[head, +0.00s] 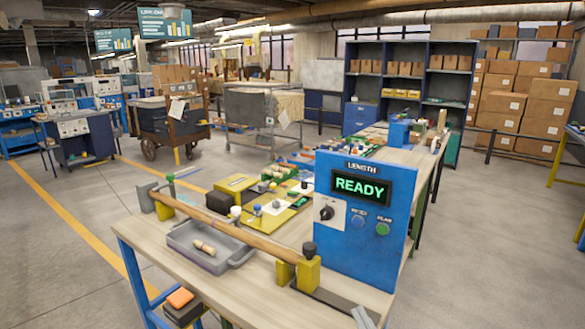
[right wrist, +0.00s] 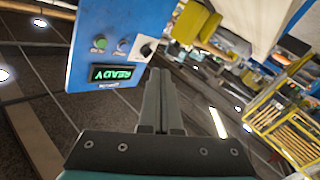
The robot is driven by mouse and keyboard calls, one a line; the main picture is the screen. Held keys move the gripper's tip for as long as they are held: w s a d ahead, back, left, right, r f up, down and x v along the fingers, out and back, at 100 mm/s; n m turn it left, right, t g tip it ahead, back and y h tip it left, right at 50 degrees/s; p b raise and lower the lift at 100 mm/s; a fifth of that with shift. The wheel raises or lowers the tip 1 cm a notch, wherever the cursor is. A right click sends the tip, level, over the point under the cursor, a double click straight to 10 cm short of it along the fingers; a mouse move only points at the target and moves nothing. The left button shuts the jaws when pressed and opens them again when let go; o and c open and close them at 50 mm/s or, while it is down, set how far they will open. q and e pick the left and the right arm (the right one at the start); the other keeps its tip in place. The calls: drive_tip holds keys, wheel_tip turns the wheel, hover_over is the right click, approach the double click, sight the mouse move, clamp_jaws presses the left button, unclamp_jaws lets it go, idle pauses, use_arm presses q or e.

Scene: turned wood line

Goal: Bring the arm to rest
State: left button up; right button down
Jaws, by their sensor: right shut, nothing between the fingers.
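My right gripper (head: 366,317) shows only as grey fingertips at the bottom edge of the head view, in front of the blue length gauge box (head: 362,220). In the right wrist view its two fingers (right wrist: 161,92) lie together, shut with nothing between them. The gauge box also shows there upside down (right wrist: 88,30), beside and beyond the fingertips, with its green READY display (right wrist: 112,74) lit. I see no contact between the gripper and the box. My left gripper is in neither view.
A wooden rod (head: 235,232) lies across yellow supports on the workbench (head: 206,288). A grey tray (head: 185,240) under it holds a small turned wood piece (head: 204,247). Yellow fixtures (head: 270,221) stand behind. Open floor (head: 497,255) lies right of the bench.

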drive_tip(key=s+d+f+m+g+h, duration=0.15)
drive_tip(key=s+f+g, duration=0.3)
drive_tip(key=s, duration=0.45)
drive_tip(key=s+d+f+m+g+h, duration=0.1)
drive_tip(key=s+f+m+g, duration=0.15)
drive_tip(key=s+g, duration=0.4)
drive_tip(key=s+d+f+m+g+h, duration=0.1)
drive_tip(key=s+f+g, duration=0.25)
drive_tip(key=s, duration=0.75)
wheel_tip(320, 180, down, 25)
drive_tip(key=s+b, duration=0.2)
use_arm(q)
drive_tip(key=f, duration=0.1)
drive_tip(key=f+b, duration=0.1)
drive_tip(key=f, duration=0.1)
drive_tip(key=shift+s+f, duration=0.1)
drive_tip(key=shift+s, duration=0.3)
use_arm(e)
drive_tip(key=s+d+f+g, duration=0.2)
drive_tip(key=s+f, duration=1.2)
drive_tip(key=shift+s+d+f+n, duration=0.2)
drive_tip(key=shift+s+n, duration=0.1)
drive_tip(key=shift+s, duration=0.1)
